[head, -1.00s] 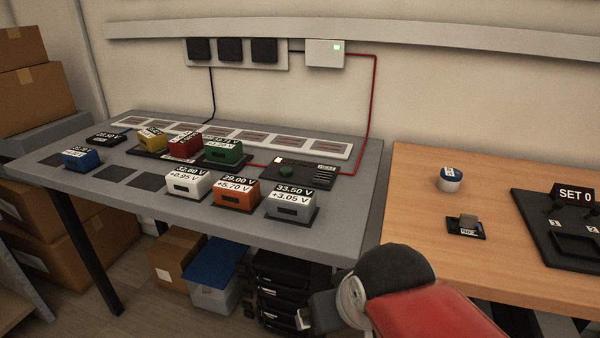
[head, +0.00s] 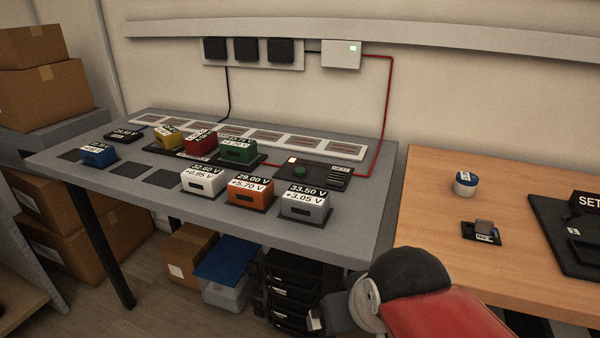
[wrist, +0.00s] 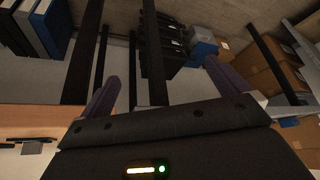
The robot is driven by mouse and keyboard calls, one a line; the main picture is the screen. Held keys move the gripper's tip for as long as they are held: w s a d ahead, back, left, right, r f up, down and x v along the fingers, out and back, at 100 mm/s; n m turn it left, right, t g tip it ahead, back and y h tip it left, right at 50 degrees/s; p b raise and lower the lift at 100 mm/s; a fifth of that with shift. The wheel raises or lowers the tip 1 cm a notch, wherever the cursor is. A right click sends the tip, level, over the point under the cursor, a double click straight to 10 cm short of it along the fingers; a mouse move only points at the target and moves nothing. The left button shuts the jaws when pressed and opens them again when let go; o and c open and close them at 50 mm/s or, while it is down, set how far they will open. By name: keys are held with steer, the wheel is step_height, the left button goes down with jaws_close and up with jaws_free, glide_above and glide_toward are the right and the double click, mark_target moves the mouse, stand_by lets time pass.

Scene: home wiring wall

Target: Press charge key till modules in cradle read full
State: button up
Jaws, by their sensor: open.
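The cradle (head: 176,153) is a black tray on the grey bench, holding a yellow module (head: 168,139), a red module (head: 200,144) and a green module (head: 238,151). Their labels are too small to read surely. In the head view my arm is at the lower right, well apart from the key.
On the front of the bench stand white (head: 203,181), orange (head: 249,191) and grey (head: 304,203) modules, with a blue one (head: 98,154) at left. A wooden table (head: 420,220) adjoins at right. Black crates (head: 288,285) and boxes lie underneath.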

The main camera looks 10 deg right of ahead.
jaws_close()
stand_by(0.5)
stand_by(1.0)
